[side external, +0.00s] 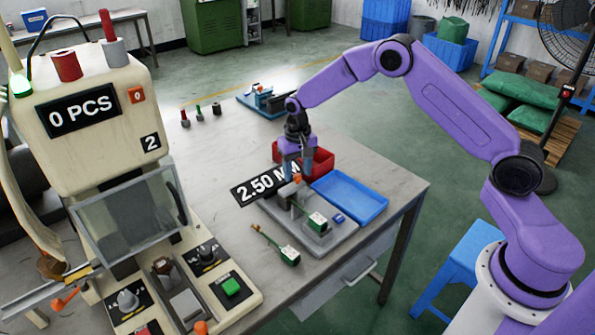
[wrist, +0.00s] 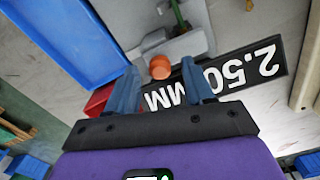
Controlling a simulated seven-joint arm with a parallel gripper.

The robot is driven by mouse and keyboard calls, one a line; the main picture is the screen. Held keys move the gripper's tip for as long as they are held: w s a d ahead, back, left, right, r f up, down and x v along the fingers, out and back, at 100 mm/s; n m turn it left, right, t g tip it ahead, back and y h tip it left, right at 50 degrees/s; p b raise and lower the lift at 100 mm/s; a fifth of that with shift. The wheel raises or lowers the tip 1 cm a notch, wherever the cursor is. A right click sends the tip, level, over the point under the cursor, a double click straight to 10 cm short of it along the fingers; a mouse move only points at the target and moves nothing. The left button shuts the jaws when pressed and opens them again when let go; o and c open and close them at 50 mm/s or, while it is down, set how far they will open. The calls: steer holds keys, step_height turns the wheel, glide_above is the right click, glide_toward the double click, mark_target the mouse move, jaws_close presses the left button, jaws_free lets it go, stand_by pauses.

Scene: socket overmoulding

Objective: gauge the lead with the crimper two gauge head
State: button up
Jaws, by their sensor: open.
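The gauge head is a grey fixture (side external: 335,236) on the table beside the "2.50 MM" sign, with an orange knob (side external: 297,178) on top. A lead with a green and white end (side external: 318,222) lies on the fixture; part of its green cable (wrist: 181,17) shows at the top of the wrist view. My gripper (side external: 303,174) is open and points down over the fixture. In the wrist view its blue fingers (wrist: 158,70) stand on either side of the orange knob (wrist: 160,66), apart from it. I cannot tell whether the fingertips reach down to the knob's height.
A second green and white lead (side external: 289,254) lies on the table in front of the fixture. A blue tray (side external: 372,205) and a red bin (side external: 322,160) stand close to my gripper. The "0 PCS" machine (side external: 85,120) stands left. The table's middle is mostly clear.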

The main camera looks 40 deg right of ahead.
steer(key=shift+f, duration=0.4)
jaws_close()
steer(key=shift+d, duration=2.45)
steer(key=shift+c, duration=0.6)
jaws_free()
steer(key=shift+o, duration=0.6)
steer(key=shift+a+r, duration=0.1)
